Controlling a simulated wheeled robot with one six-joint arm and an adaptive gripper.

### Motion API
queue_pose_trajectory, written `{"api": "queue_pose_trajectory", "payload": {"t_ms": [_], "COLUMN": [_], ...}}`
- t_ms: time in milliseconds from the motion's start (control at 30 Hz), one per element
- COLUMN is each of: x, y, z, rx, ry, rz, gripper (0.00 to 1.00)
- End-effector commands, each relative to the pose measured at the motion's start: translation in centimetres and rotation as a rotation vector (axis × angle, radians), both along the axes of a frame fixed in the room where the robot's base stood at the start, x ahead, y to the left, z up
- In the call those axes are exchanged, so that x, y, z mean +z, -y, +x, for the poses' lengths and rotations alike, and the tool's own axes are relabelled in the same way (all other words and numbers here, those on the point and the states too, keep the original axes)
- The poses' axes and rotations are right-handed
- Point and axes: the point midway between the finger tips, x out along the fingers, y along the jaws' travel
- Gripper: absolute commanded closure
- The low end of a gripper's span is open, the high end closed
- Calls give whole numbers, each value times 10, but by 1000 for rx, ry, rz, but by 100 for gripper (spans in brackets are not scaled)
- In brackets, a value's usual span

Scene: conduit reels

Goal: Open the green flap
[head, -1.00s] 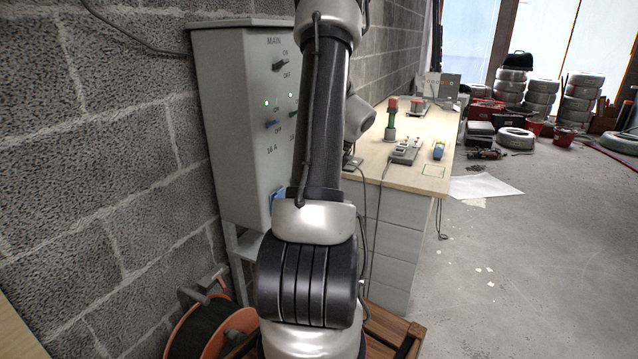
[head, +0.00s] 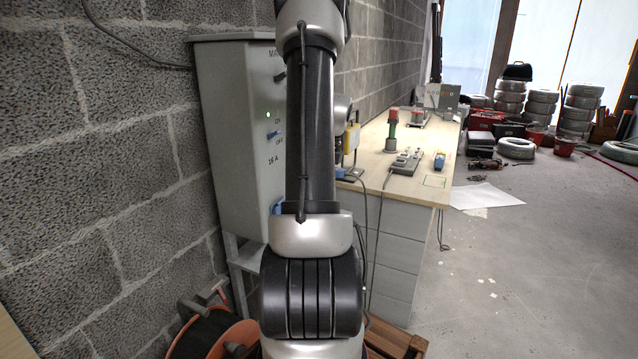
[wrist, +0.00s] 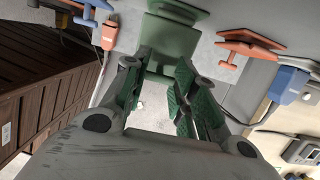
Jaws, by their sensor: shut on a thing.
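The green flap (wrist: 168,38) is at the top middle of the wrist view, on the grey underside of the cabinet. My gripper (wrist: 158,78) reaches up to it, with its green-padded fingers on either side of its lower part. The gripper is shut on the green flap. The fingers hide part of it, and I cannot tell how far it is swung. In the head view my own arm hides the flap and the gripper.
An orange flap (wrist: 250,46), a blue plug (wrist: 288,85) and an orange plug (wrist: 110,34) are close by. The grey cabinet (head: 232,140) stands against the block wall. A workbench (head: 400,178) with small items is to the right. A cable reel (head: 212,335) is below.

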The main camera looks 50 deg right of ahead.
Motion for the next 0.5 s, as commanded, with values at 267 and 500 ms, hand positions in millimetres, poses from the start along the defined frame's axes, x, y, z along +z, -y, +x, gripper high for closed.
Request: {"api": "queue_pose_trajectory", "payload": {"t_ms": [267, 500], "x": [0, 1], "y": [0, 0], "z": [0, 0], "rx": [0, 0], "ry": [1, 1], "rz": [0, 0], "gripper": [50, 50]}}
